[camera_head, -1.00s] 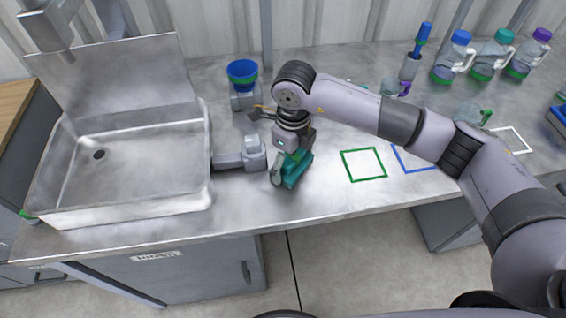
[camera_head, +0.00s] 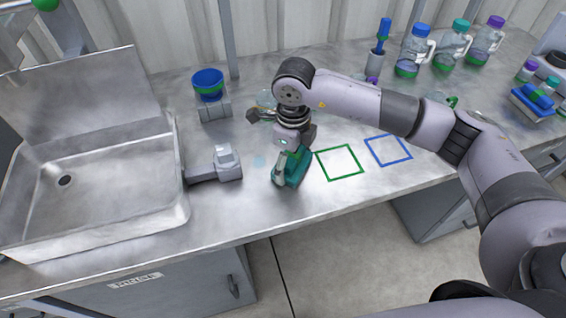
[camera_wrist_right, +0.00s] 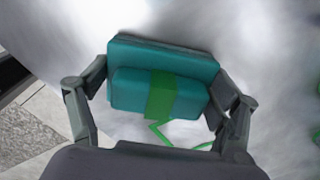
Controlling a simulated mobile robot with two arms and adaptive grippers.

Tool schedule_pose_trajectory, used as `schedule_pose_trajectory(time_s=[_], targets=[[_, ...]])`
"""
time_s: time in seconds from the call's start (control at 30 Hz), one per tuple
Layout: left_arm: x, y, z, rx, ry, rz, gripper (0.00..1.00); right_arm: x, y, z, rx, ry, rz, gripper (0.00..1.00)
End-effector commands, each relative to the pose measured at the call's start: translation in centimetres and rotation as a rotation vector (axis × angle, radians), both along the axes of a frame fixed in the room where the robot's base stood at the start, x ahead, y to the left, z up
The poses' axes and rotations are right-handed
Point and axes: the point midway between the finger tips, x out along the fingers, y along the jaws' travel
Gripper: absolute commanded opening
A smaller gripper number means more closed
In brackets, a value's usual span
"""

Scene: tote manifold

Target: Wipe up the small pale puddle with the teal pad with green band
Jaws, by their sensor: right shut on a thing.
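The teal pad with a green band (camera_head: 293,168) is in my right gripper (camera_head: 290,164), low over the metal counter. I cannot tell for sure whether it touches the surface. In the right wrist view the pad (camera_wrist_right: 163,78) sits between the two fingers, its green band across the handle block. A faint pale-blue spot, the small puddle (camera_head: 259,161), shows on the counter just left of the pad. My left gripper is not in view.
A grey device (camera_head: 224,165) lies left of the puddle, beside the sink (camera_head: 95,235). A blue cup (camera_head: 208,84) stands on a grey base behind. Green (camera_head: 340,176) and blue (camera_head: 388,164) square outlines mark the counter to the right. Bottles (camera_head: 414,52) stand at the back right.

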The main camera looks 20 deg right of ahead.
Motion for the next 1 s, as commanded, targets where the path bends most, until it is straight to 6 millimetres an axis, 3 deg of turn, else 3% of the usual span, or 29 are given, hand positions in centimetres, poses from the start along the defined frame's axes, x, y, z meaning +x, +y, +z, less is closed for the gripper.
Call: schedule_pose_trajectory(time_s=[0.13, 0.5, 1.0], targets=[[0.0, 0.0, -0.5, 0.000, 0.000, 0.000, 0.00, 0.0, -1.1, -0.3, -0.002, 0.002, -0.002, 0.38], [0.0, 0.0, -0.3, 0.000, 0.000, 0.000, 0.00, -0.1, -1.2, 0.0, -0.002, 0.004, 0.000, 0.38], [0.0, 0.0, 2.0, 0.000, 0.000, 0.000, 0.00, 0.0, -1.1, 4.9, 0.000, 0.001, 0.000, 0.38]])
